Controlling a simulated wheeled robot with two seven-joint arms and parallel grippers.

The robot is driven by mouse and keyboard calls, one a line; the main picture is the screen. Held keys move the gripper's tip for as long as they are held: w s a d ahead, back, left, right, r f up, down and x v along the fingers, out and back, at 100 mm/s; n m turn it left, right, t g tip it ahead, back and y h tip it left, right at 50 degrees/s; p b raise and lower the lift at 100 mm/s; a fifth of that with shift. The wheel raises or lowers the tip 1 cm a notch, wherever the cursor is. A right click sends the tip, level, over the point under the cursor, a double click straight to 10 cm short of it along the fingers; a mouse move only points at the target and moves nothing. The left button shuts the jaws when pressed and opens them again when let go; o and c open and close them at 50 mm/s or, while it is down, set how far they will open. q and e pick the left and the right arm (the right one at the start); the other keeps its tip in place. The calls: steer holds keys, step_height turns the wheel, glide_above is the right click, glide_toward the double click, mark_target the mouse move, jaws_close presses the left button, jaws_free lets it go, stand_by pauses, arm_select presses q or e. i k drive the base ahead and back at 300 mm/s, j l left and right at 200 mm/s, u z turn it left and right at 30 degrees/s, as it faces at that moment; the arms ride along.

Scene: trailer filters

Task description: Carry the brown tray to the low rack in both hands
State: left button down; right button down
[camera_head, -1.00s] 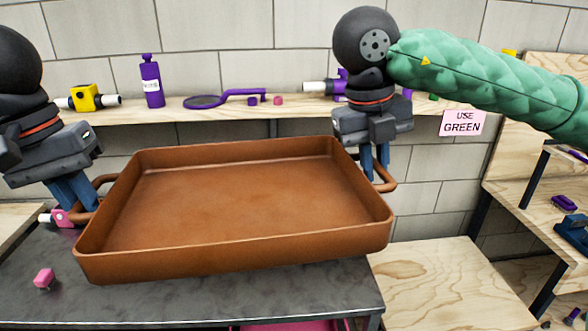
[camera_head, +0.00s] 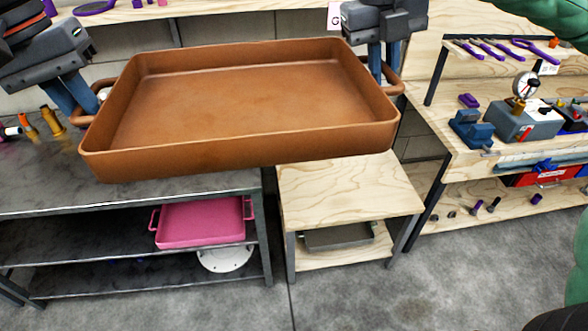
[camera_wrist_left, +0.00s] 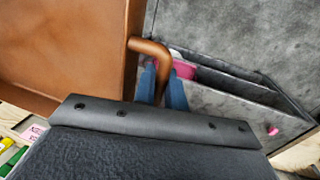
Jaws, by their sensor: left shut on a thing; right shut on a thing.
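The brown tray (camera_head: 240,158) is empty and looks about level, held in the air between my two grippers. In the head view it overlaps the right part of the dark bench and the back of a low wooden rack (camera_head: 345,188). My left gripper (camera_head: 82,108) is shut on the tray's left handle; the left wrist view shows its blue fingers (camera_wrist_left: 162,88) around the handle (camera_wrist_left: 150,46). My right gripper (camera_head: 384,72) is shut on the right handle (camera_head: 394,84). The tray hides part of the rack's back edge.
The dark bench (camera_head: 200,186) has a pink tray (camera_head: 200,223) and a white disc (camera_head: 225,258) on lower shelves. A grey tray (camera_head: 338,235) lies on the wooden rack's lower shelf. A tool-laden workbench (camera_head: 450,150) stands at right. The rack's visible top is bare.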

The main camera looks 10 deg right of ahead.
mark_target(350, 178)
steer(key=k+l, duration=0.15)
steer(key=l, duration=0.2)
steer(key=k+l, duration=0.1)
steer(key=l, duration=0.25)
steer(key=k+l+z, duration=0.1)
steer(key=l, duration=0.25)
steer(key=k+l, duration=0.15)
steer(key=l, duration=0.2)
steer(key=k+l+z, duration=0.1)
steer(key=l, duration=0.25)
